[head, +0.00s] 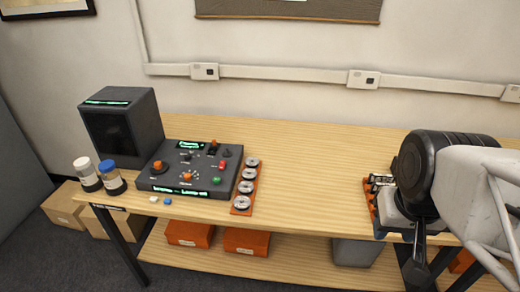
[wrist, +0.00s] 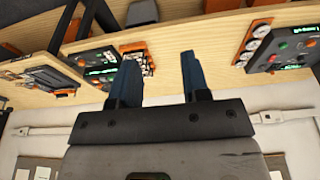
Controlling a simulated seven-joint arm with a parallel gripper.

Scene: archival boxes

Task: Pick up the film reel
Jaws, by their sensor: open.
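Several small round silver discs that look like film reels (head: 247,174) sit in a row on a narrow orange tray (head: 237,211) in the head view, right of the control console. A similar orange tray with discs (wrist: 256,41) shows at the upper right of the wrist view. I cannot tell which disc the task means. My gripper (wrist: 157,66) is open in the wrist view, with two dark blue fingers apart and nothing between them. In the head view my arm is at the far right, well away from the discs, and hides most of the gripper.
The dark control console (head: 190,167), a black monitor (head: 121,127) and two bottles (head: 111,178) stand at the left of the wooden table (head: 310,150). The middle tabletop is clear. Another orange rack (head: 369,199) is partly hidden by my arm. Orange boxes (head: 190,233) sit on the lower shelf.

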